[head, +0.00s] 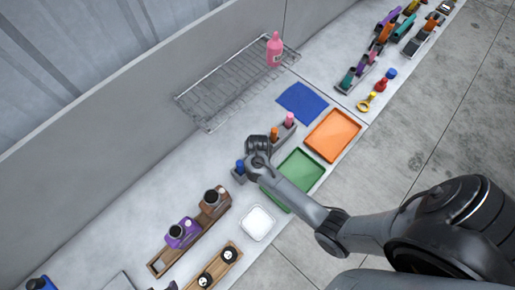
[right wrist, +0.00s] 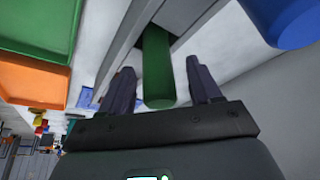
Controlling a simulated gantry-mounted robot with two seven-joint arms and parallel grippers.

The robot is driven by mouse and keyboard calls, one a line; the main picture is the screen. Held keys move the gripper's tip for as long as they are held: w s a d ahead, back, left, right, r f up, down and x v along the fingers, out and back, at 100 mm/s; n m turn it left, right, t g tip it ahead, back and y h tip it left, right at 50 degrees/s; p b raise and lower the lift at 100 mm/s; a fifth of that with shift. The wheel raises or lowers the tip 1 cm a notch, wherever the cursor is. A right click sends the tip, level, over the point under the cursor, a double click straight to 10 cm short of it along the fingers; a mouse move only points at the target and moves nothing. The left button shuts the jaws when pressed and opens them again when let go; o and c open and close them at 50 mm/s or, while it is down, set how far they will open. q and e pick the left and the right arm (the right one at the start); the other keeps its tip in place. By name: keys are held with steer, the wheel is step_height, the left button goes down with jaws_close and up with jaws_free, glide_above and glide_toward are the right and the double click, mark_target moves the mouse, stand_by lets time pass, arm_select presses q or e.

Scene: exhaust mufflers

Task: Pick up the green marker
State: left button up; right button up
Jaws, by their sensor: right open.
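The green marker (right wrist: 157,68) stands in a slot of the grey holder (right wrist: 128,40) in the right wrist view. My right gripper (right wrist: 160,78) is open, with one finger on each side of the marker's end and visible gaps between. In the head view my right gripper (head: 256,148) is over the holder and hides the green marker. A blue marker (right wrist: 285,18) is close beside the gripper at the upper right of the wrist view. My left gripper is not in view.
An orange marker (head: 274,134) and a pink marker (head: 290,119) stand farther along the holder. A green tray (head: 312,163), an orange tray (head: 333,133) and a blue cloth (head: 302,102) lie nearby. A wire rack (head: 215,97) with a pink bottle (head: 274,48) stands behind.

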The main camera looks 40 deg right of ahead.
steer(key=shift+w+d+f, duration=0.15)
steer(key=shift+d+f, duration=0.05)
steer(key=shift+f, duration=0.45)
steer(key=shift+c, duration=0.2)
steer(key=c, duration=1)
steer(key=shift+o, duration=0.2)
steer(key=shift+r, duration=0.1)
